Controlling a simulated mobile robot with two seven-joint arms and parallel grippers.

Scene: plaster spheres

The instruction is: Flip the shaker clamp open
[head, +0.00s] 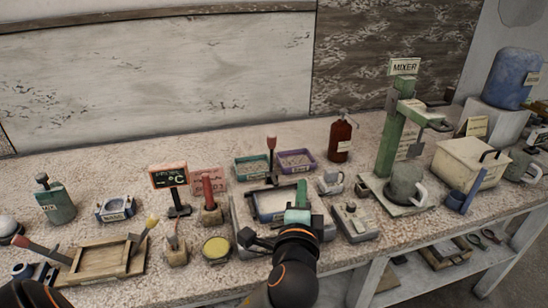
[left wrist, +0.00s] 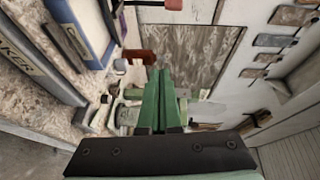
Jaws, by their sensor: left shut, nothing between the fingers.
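The shaker (head: 240,222) is a grey-rimmed tray unit with a pale inside, near the middle of the bench. A clamp lever with a red knob (head: 271,141) stands upright at its back edge. In the left wrist view the shaker's labelled side (left wrist: 30,62) is at the left, and a red knob on a rod (left wrist: 173,4) shows at the top edge. My left gripper (head: 302,190) is over the shaker's right side, its green fingers shut and empty. The fingers also show in the left wrist view (left wrist: 158,85), apart from the knob. My right gripper is out of view.
A teal tray (head: 252,167) and a purple tray (head: 296,161) stand behind the shaker. A brown bottle (head: 340,138) is behind right. A small grey device (head: 355,222) and the green mixer (head: 390,140) stand to the right. A yellow-topped jar (head: 216,249) is close at left.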

